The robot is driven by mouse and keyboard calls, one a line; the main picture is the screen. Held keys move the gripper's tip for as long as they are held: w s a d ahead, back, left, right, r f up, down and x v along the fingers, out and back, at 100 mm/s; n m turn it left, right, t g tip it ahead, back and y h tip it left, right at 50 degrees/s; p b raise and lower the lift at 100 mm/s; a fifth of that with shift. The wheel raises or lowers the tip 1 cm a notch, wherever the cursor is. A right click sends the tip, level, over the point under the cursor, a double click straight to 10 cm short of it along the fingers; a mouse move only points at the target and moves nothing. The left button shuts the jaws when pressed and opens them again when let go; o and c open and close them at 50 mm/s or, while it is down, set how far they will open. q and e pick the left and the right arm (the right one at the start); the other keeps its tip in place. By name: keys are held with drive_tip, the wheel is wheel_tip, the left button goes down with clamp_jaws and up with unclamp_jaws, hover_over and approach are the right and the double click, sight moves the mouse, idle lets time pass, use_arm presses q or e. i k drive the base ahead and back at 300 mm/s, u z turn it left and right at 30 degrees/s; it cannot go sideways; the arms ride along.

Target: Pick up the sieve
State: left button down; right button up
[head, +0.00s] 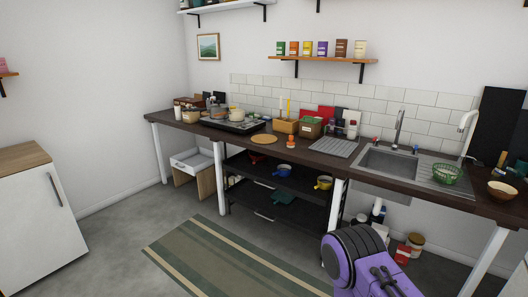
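A green mesh bowl (447,174), which looks like the sieve, stands on the ridged drainboard to the right of the sink in the head view. It is small in the picture, and I cannot make out a handle. No gripper is near it. A purple and black part of my own arm (350,262) shows at the bottom right, well below and in front of the counter. I see no fingertips on it. My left gripper is not in view.
A wooden bowl (502,191) stands to the right of the green bowl. The sink (387,162) and its tap (398,127) are to its left. A dark counter (330,160) holds several items. A striped rug (225,255) lies on the open floor.

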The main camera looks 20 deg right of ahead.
sight(447, 177)
drive_tip(key=z, duration=1.1)
drive_tip(key=i, duration=1.6)
drive_tip(key=z, duration=0.85)
